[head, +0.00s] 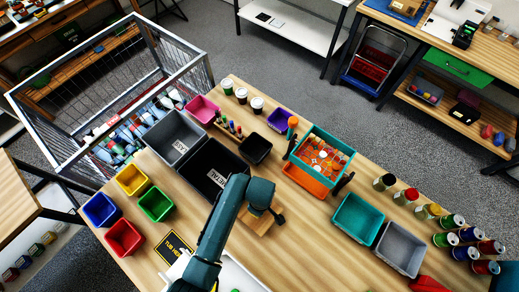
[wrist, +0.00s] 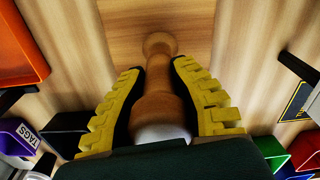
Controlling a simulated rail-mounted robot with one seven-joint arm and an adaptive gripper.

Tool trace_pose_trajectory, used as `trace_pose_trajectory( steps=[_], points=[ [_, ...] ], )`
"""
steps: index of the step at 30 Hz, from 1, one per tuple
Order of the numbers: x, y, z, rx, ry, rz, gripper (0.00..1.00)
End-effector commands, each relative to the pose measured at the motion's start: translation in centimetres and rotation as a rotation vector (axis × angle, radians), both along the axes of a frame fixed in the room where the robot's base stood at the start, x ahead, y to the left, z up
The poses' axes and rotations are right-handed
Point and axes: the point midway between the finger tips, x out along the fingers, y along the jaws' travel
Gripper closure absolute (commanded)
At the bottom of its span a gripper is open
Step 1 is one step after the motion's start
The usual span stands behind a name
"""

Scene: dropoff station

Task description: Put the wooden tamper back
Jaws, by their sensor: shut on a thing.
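The wooden tamper (wrist: 158,108) shows in the wrist view as a turned brown wooden piece with a rounded knob at its far end, above the wooden table (wrist: 240,30). My gripper (wrist: 157,85) has its yellow, ribbed fingers with black pads on both sides of it, shut on it. In the head view, my gripper (head: 265,210) is over the middle of the table (head: 310,255), and the tamper cannot be made out there. A flat, light brown wooden piece (head: 256,222) lies just below the gripper; I cannot tell what it is.
A black METAL bin (head: 205,160) and a grey GLASS bin (head: 165,130) stand left of my gripper. An orange tray (head: 305,180) and a teal bin (head: 345,160) lie beyond it. Another teal bin (head: 357,218) and several cans (head: 468,235) stand right. The table between is clear.

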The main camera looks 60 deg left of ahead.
Motion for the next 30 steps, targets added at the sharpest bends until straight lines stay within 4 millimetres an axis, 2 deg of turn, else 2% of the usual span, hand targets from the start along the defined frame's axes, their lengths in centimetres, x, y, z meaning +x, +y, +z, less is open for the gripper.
trace_pose_trajectory(
  steps=[3,13,14,16,25,28,30],
  points=[
    [0.1,0.1,-1.3,0.002,-0.003,0.0,1.0],
    [0.1,0.0,-1.6,0.002,-0.003,-0.001,1.0],
    [0.0,0.0,-1.7,0.0,0.0,-0.001,0.69],
    [0.0,0.0,-1.6,0.0,0.0,-0.002,0.55],
    [0.0,0.0,-1.5,0.0,-0.001,-0.002,0.55],
    [0.1,0.0,-0.6,0.001,-0.002,-0.002,0.55],
    [0.1,0.0,0.7,0.002,-0.003,-0.002,0.55]
  ],
)
